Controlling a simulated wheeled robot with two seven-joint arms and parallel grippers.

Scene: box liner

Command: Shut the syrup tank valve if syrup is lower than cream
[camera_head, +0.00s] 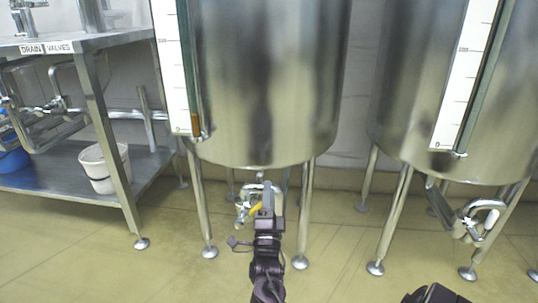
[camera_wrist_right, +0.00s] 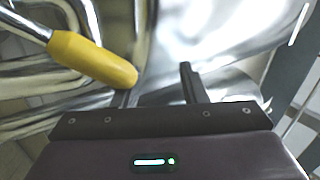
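The left steel tank (camera_head: 265,80) has a scale (camera_head: 172,60) and a sight tube with a short brown column (camera_head: 196,124) near the bottom. The right steel tank (camera_head: 400,90) has a scale (camera_head: 462,80) and a dark tube (camera_head: 483,75); I cannot make out its level. No tank names show. Under the left tank is a valve with a yellow handle (camera_head: 254,207), large in the wrist view (camera_wrist_right: 92,58). My right gripper (camera_head: 267,192) is at this valve. In the wrist view its fingers (camera_wrist_right: 157,88) are apart, with the handle's end by the left finger. My left gripper is not identifiable.
The right tank's outlet pipe (camera_head: 483,208) hangs below it. Steel tank legs stand on both sides of my right arm. At left, a steel bench (camera_head: 100,42) labelled "DRAIN VALVES" holds a white bucket (camera_head: 100,168) on its lower shelf. Floor between the tanks is clear.

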